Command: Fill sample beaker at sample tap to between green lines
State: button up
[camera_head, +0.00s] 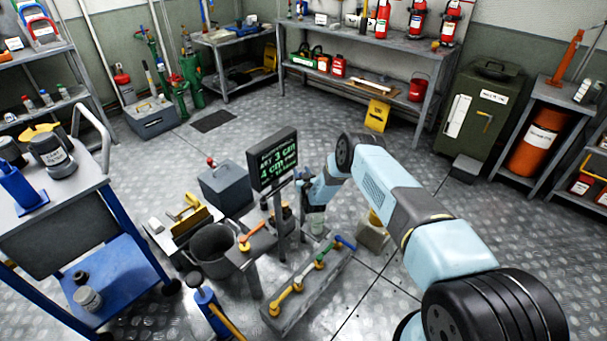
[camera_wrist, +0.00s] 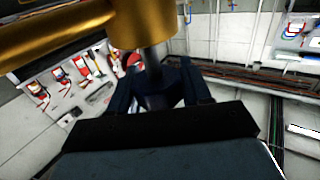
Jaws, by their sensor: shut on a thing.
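My gripper (camera_head: 315,207) is in the middle of the head view, just right of the display post. The wrist view shows its dark fingers (camera_wrist: 165,92) closed around a grey, upright round piece (camera_wrist: 154,62), directly below a brass cylinder (camera_wrist: 144,25). I cannot tell whether this piece belongs to the tap or to the beaker. A small pale, clear vessel (camera_head: 318,228), which looks like the sample beaker, shows just below my gripper in the head view. Its level and green lines are too small to read. A brass pipe (camera_wrist: 50,35) crosses the upper left of the wrist view.
A black display (camera_head: 272,160) with green text, including "3 cm" and "4 cm", stands left of my gripper. A rail with coloured levers (camera_head: 305,290) lies in front. A dark bucket (camera_head: 213,250) and a blue trolley (camera_head: 115,265) are at the left. The floor behind is mostly free.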

jog(key=shift+a+n+g+y, duration=0.15)
jog(key=shift+n+g+y, duration=0.65)
jog(key=shift+y, duration=0.45)
jog(key=shift+a+n+g+y, duration=0.1)
jog(key=shift+n+g+y, duration=0.4)
jog(key=shift+n+y, duration=0.65)
jog(key=shift+s, duration=0.1)
jog(key=o, duration=1)
jog(key=v, duration=1.3)
jog(key=shift+s+d+f, duration=0.15)
jog(key=shift+s+d, duration=0.05)
jog(key=shift+d, duration=0.2)
